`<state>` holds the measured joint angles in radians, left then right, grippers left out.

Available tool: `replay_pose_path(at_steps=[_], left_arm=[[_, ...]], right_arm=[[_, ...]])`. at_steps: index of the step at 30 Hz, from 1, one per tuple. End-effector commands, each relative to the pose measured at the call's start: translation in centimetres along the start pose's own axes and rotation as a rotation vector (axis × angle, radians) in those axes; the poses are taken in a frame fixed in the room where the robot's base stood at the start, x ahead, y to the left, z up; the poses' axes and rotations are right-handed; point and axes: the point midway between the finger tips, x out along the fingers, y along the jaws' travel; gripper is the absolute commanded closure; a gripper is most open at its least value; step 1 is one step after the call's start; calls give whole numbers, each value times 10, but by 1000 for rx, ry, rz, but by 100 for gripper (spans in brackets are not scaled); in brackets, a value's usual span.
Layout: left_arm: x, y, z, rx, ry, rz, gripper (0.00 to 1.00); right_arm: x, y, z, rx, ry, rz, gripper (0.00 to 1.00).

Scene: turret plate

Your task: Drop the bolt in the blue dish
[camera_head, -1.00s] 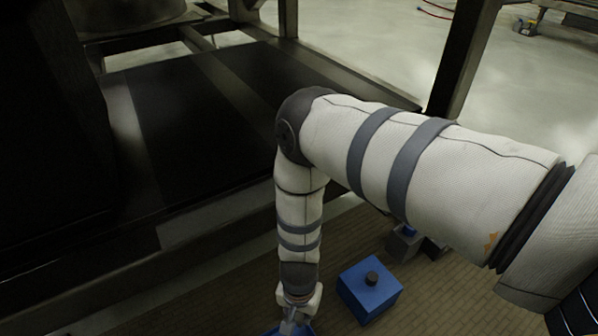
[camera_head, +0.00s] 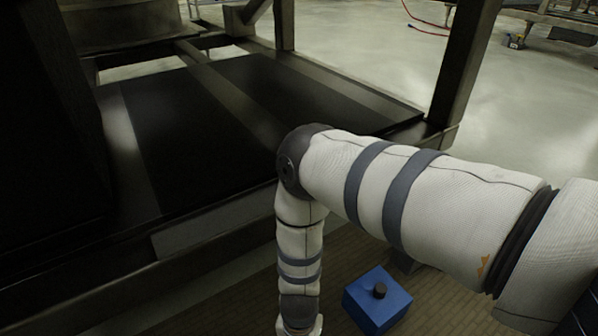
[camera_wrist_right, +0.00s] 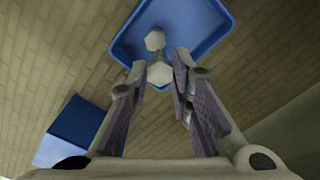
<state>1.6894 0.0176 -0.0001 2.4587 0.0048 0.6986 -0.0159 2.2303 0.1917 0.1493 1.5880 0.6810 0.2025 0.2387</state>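The blue dish (camera_wrist_right: 206,46) lies on the tiled surface at the top of the right wrist view. Two pale six-sided pieces with a grey shank between them, which look like the bolt (camera_wrist_right: 158,73), show over the dish. The nearer piece lies between the fingertips of my right gripper (camera_wrist_right: 161,66). The fingers are parted, and a narrow gap shows on the right of the piece. I cannot tell whether the bolt rests on the dish floor or just above it. In the head view the dish and right fingertips are below the frame. My left gripper is not in view.
A blue block with a dark knob (camera_head: 377,300) stands right of my right forearm in the head view. A blue block also shows at the left of the wrist view (camera_wrist_right: 78,128). A large dark metal frame (camera_head: 215,215) fills the left and back.

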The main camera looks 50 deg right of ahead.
Motion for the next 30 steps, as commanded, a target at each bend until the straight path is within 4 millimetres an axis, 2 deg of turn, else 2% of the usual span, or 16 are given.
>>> replay_pose_path(at_steps=[1,3,11,13,16,24,30], left_arm=[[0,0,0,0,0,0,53],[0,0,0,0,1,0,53],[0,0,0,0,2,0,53],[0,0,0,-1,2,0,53],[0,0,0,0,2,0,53],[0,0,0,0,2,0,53],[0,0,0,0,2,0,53]], right_arm=[[0,0,0,0,0,0,69],[0,0,0,0,0,0,57],[-1,0,0,0,0,0,57],[-6,-1,0,0,0,-1,57],[-26,-1,0,0,0,-2,57],[-97,-1,-1,-1,2,-2,57],[-120,0,0,-1,0,0,57]])
